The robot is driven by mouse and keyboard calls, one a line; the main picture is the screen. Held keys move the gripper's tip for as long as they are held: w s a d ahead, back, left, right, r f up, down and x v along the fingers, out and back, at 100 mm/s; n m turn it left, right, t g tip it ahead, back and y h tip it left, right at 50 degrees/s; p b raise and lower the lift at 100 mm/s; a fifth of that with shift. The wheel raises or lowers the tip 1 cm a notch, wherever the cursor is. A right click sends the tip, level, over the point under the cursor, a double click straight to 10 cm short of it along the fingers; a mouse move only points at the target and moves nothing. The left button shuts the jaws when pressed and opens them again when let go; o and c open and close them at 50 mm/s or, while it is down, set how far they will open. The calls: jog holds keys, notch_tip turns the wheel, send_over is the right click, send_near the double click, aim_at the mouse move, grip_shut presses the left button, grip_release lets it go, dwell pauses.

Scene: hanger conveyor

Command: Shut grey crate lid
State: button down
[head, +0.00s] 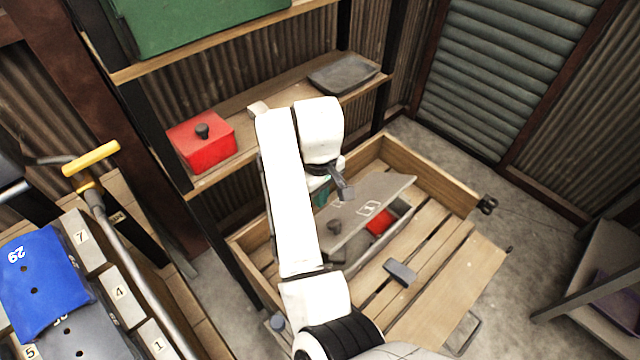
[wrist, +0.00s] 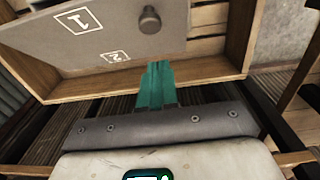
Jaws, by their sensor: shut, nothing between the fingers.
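The grey crate (head: 399,229) sits inside a wooden slatted box, with a red item (head: 379,221) showing in it. Its flat grey lid (head: 385,195) stands tilted up over the crate, open on the side facing the red item. The lid bears a dark round knob and white number marks, and also shows in the wrist view (wrist: 110,40). My gripper (head: 321,196) has teal fingers, shut and empty, at the lid's far side. In the wrist view the fingertips (wrist: 158,67) are close to the lid's edge; I cannot tell whether they touch.
The wooden box (head: 447,183) has raised walls around the crate. A small grey block (head: 399,272) lies on its slats. Behind stands a shelf with a red lidded box (head: 203,142) and a dark tray (head: 343,74). A yellow-handled cart (head: 92,158) stands left. Open floor lies right.

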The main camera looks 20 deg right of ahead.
jog(key=shift+s+d+f+p, duration=0.15)
jog(key=shift+s+f, duration=0.25)
jog(key=shift+f, duration=0.3)
jog(key=shift+s+d+f+p, duration=0.15)
jog(key=shift+s+f, duration=0.2)
jog(key=shift+f, duration=0.35)
jog(key=shift+s+d+f, duration=0.15)
jog(key=shift+s+f, duration=0.25)
jog(key=shift+f, duration=0.3)
jog(key=shift+s+d, duration=0.1)
